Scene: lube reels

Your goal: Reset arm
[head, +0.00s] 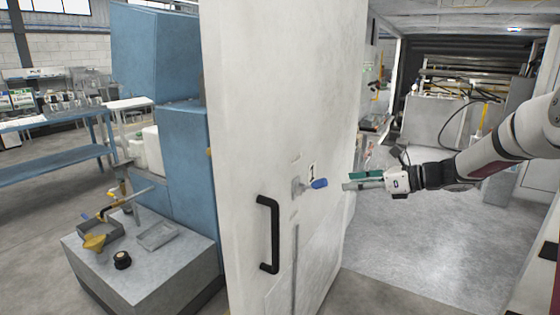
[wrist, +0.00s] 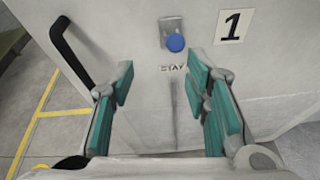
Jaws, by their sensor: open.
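My gripper (head: 362,180) is at the end of my arm, which reaches in from the right in the head view. It is open and empty, a short way right of a blue-tipped knob (head: 319,183) on a white door panel (head: 270,80). In the wrist view my gripper (wrist: 163,105) shows two teal-padded fingers spread apart. The blue knob (wrist: 176,43) shows beyond them, with the door panel (wrist: 160,120) behind. Nothing is between the fingers.
A black handle (head: 268,235) sticks out from the door. A blue cabinet (head: 185,150) and a grey block (head: 160,255) with trays and a yellow funnel (head: 95,243) stand left. A number 1 label (wrist: 234,26) is beside the knob. Open floor (head: 420,240) lies right.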

